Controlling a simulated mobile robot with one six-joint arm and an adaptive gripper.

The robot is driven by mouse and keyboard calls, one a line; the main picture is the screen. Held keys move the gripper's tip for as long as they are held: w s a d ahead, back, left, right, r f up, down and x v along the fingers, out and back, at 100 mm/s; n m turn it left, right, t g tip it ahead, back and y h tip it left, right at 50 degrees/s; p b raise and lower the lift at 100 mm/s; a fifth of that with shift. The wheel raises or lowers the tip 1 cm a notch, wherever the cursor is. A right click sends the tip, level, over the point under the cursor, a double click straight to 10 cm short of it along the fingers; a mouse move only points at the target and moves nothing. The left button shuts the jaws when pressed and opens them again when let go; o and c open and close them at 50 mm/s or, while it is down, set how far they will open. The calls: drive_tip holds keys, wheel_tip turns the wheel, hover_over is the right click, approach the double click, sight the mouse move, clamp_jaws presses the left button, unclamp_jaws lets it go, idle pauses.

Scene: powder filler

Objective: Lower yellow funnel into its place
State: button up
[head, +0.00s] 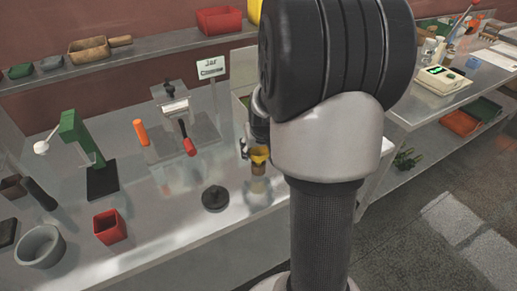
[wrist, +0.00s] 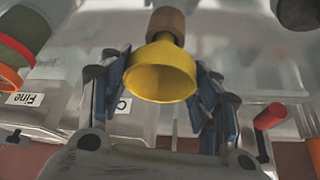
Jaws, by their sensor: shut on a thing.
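The yellow funnel (head: 259,154) is upright above the steel table, mouth up, partly beside my arm in the head view. In the wrist view the funnel (wrist: 160,76) sits between the two blue-padded fingers of my gripper (wrist: 163,82), which is shut on it. A brown cylindrical thing (wrist: 166,24) is at the funnel's narrow end; it also shows just below the funnel in the head view (head: 258,170). The spout is hidden, so I cannot tell whether it is inside the brown thing. My gripper (head: 248,150) is small and partly hidden by my arm.
A black round piece (head: 215,198) lies left of the funnel on the table. A red box (head: 109,227), a grey bowl (head: 40,246) and a green stand (head: 85,150) are farther left. A red-handled tool (head: 186,140) lies behind. A sign (head: 211,68) stands at the back.

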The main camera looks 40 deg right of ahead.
drive_tip(key=shift+f+b, duration=0.45)
drive_tip(key=shift+f, duration=0.1)
idle(0.4)
drive_tip(key=o, duration=1.1)
drive_tip(key=shift+r, duration=0.1)
